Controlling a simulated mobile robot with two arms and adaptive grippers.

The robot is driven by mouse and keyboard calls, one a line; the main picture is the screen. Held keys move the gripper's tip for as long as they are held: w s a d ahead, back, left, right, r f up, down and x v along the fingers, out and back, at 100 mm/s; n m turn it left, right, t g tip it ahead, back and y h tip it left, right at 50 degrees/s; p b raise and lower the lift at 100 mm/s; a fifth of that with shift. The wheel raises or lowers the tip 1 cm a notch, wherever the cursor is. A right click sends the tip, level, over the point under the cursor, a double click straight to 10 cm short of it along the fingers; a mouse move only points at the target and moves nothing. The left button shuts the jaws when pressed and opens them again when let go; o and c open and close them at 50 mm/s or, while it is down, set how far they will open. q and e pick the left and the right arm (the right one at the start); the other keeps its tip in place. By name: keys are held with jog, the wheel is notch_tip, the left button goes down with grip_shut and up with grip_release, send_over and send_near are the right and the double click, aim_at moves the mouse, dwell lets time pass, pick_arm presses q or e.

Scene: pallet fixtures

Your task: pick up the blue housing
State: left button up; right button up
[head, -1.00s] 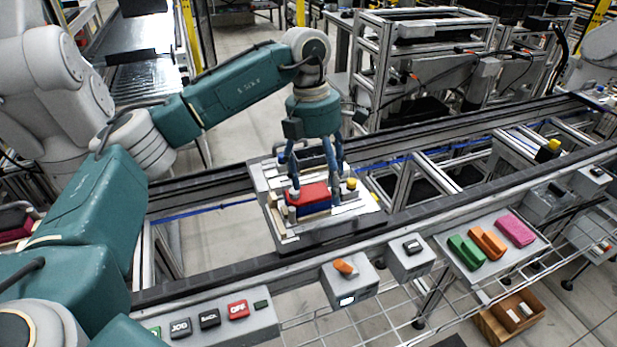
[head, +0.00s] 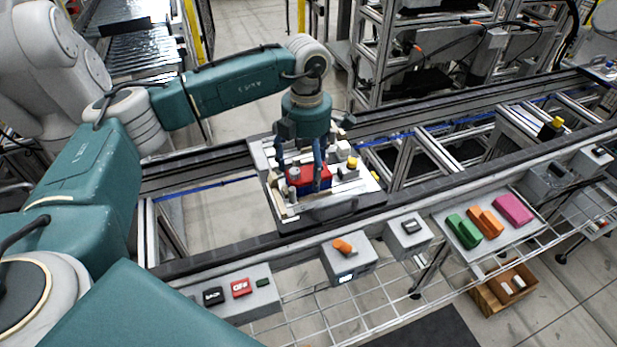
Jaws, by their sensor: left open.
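The blue housing (head: 308,188) sits in the pallet fixture (head: 342,212) on the conveyor, near the middle of the head view. A red piece (head: 297,172) lies on top of it, so mostly a blue side shows. My left gripper (head: 302,184) points down over the fixture, open, with its fingers low around the red piece and the blue housing. The fingers hide parts of both, and I cannot tell whether they touch. My right gripper is not in view.
A yellow-topped part (head: 352,163) stands on the fixture close to my left gripper. In front are a button panel (head: 228,300), a box with an orange switch (head: 345,262) and a tray (head: 497,238) with green, orange and pink pieces.

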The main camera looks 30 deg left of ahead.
pick_arm(q)
jog(key=shift+f, duration=0.85)
jog(key=c, duration=1.3)
jog(key=shift+r, duration=0.1)
jog(key=shift+c, duration=0.2)
